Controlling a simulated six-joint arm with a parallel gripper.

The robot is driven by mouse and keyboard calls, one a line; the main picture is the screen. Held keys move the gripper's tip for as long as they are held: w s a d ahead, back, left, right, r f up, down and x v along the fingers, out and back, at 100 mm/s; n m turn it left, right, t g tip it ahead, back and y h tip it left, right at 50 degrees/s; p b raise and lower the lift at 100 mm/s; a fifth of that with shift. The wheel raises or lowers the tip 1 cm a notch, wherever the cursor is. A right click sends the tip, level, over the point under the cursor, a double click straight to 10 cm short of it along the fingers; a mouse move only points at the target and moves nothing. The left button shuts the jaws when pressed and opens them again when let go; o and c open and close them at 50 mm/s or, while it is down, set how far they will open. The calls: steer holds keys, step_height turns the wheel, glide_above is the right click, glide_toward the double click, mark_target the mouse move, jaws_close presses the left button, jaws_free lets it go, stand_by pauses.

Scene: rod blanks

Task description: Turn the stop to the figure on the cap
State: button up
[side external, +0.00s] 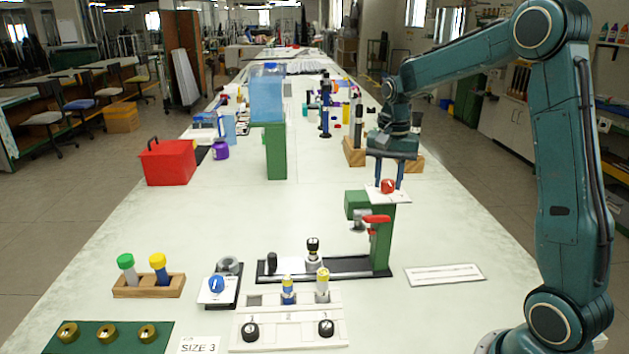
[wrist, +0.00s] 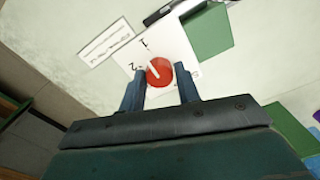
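The red round stop knob (side external: 388,186) sits on a white plate (side external: 374,196) on top of the green stand. In the wrist view the red knob (wrist: 160,72) has a white pointer line toward the upper left, roughly toward the figures 1 and 2; another figure is partly hidden by a finger. My gripper (side external: 386,184) is open above the plate, its fingers pointing down. In the wrist view my gripper (wrist: 160,82) has a finger on each side of the knob; contact cannot be told.
A red lever (side external: 377,219) sticks out below the plate. A white holder (side external: 266,323) carries capped rods and black knobs. A blue knob (side external: 216,284), a "SIZE 3" card (side external: 199,345) and a wooden rack (side external: 148,288) lie left. A white marked strip (side external: 444,275) lies right.

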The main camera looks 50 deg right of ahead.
mark_target(389, 181)
steer(key=shift+o, duration=1.3)
step_height(389, 181, up, 14)
steer(key=shift+s+a+f, duration=0.1)
steer(key=s+a+f+n+t, duration=0.2)
steer(key=s+a+n, duration=0.4)
steer(key=s+a, duration=0.3)
steer(key=s+a+f+n+t, duration=0.3)
steer(key=s+a+n, duration=0.3)
steer(key=s+a, duration=0.3)
steer(key=shift+s+f+n+t, duration=0.3)
steer(key=shift+s+f, duration=0.4)
steer(key=shift+s, duration=0.55)
